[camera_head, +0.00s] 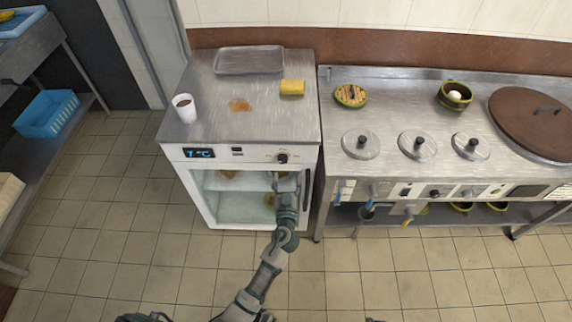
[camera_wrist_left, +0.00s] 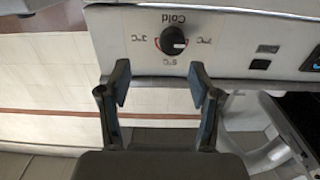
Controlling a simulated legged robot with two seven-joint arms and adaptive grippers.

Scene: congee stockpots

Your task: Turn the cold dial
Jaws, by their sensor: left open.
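The cold dial (camera_head: 283,157) is a small black knob on the front panel of the glass-doored fridge (camera_head: 180,152). In the left wrist view the dial (camera_wrist_left: 173,41) shows upside down, with the word "Cold" and temperature marks around it. Its white mark points to the right, towards the 7°C label. My left gripper (camera_head: 287,188) is just below the dial, in front of the fridge door. In the left wrist view its two fingers (camera_wrist_left: 160,84) are spread and empty, apart from the dial. My right gripper is not in view.
The fridge display (camera_head: 199,153) reads 7 °C. On the fridge top are a white cup (camera_head: 185,108), a metal tray (camera_head: 249,60), a yellow sponge (camera_head: 292,87) and a brown spill (camera_head: 239,105). A steel stockpot counter (camera_head: 390,95) stands to the right. The tiled floor in front is clear.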

